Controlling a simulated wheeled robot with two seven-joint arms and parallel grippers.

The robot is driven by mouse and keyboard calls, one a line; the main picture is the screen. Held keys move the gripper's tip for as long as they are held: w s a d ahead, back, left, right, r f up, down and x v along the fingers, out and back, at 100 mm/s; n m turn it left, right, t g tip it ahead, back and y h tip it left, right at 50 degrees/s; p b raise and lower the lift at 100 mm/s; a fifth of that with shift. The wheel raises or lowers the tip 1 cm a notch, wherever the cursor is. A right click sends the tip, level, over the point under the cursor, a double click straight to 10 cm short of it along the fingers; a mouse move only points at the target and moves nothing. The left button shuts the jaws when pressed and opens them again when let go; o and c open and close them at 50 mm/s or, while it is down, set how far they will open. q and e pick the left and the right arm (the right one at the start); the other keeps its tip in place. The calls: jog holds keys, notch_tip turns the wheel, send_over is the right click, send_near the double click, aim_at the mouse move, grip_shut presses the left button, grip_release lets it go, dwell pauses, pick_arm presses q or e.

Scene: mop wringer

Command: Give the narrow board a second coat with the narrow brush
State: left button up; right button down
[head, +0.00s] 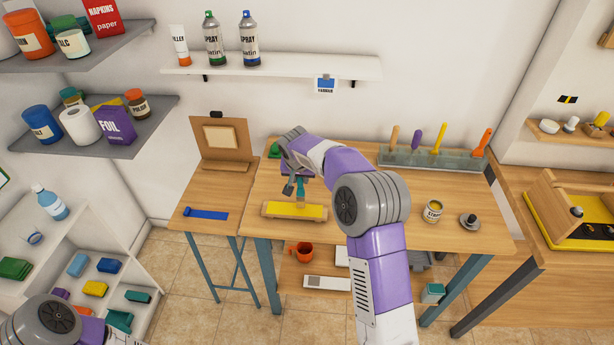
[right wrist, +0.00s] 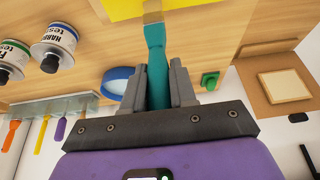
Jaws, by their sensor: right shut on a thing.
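The narrow board (head: 291,211), with a yellow face, lies near the left front of the workbench. It also shows as a yellow patch at the top of the right wrist view (right wrist: 118,9). My right gripper (head: 293,180) is shut on the teal handle of the narrow brush (head: 301,194). In the right wrist view the brush (right wrist: 156,70) stands between both fingers (right wrist: 160,88), its tip end over the yellow face. I cannot tell whether the bristles touch the board. My left gripper is out of view.
A rack (head: 420,158) with several upright coloured handles stands at the bench's back. A blue tool (head: 206,213) lies on the side table at left. The bench between board and can is partly hidden by my arm.

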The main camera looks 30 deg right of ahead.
jog(key=shift+w+a+p, duration=2.3)
jog(key=shift+w+a, duration=0.65)
jog(key=shift+a, duration=1.85)
jog(key=shift+s+d+b, duration=1.75)
jog(key=shift+s+d, duration=0.7)
jog(key=shift+d, duration=1.55)
jog(key=shift+s+d+b, duration=1.7)
jog(key=shift+s+d, duration=0.7)
jog(key=shift+d, duration=1.55)
jog(key=shift+w+a+f, duration=0.1)
jog(key=shift+w+a, duration=0.25)
jog(key=shift+a, duration=1)
jog(key=shift+w+a+r, duration=0.1)
jog(key=shift+w+a, duration=0.25)
jog(key=shift+a, duration=1.05)
jog(key=shift+w+a+f, duration=0.1)
jog(key=shift+w+a, duration=0.25)
jog(key=shift+a, duration=1)
jog(key=w+a+p, duration=0.3)
jog(key=w+a, duration=0.1)
jog(key=a, duration=0.3)
jog(key=shift+w, duration=0.15)
